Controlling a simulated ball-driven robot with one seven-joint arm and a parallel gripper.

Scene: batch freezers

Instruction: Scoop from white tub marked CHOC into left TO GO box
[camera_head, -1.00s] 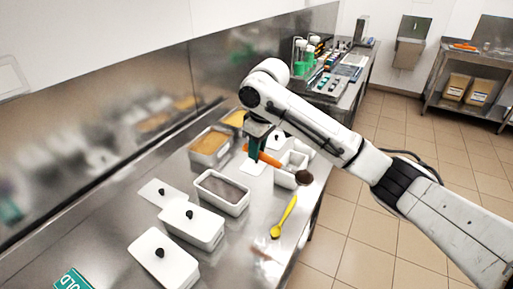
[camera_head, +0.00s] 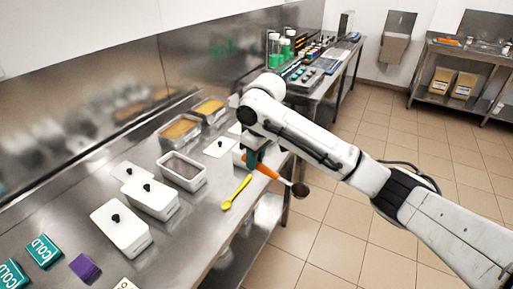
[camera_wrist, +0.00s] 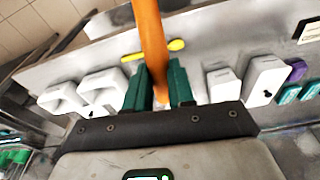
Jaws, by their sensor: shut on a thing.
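My gripper (camera_head: 254,158) is shut on the orange handle of a scoop (camera_head: 262,168); the handle also shows between its green fingers in the wrist view (camera_wrist: 150,40). The scoop's dark brown end (camera_head: 301,189) hangs past the counter's right edge, above the floor. Two brown boxes, the left one (camera_head: 442,80) and the right one (camera_head: 463,85), stand on a shelf at the far right. Their labels are too small to read.
A yellow spoon (camera_head: 238,192) lies near the counter's front edge. Lidded white tubs (camera_head: 151,199) and (camera_head: 120,228), teal COLD blocks (camera_head: 45,250) and a purple block (camera_head: 85,267) stand on the counter. Tiled floor (camera_head: 360,130) lies open between counter and shelf table (camera_head: 470,55).

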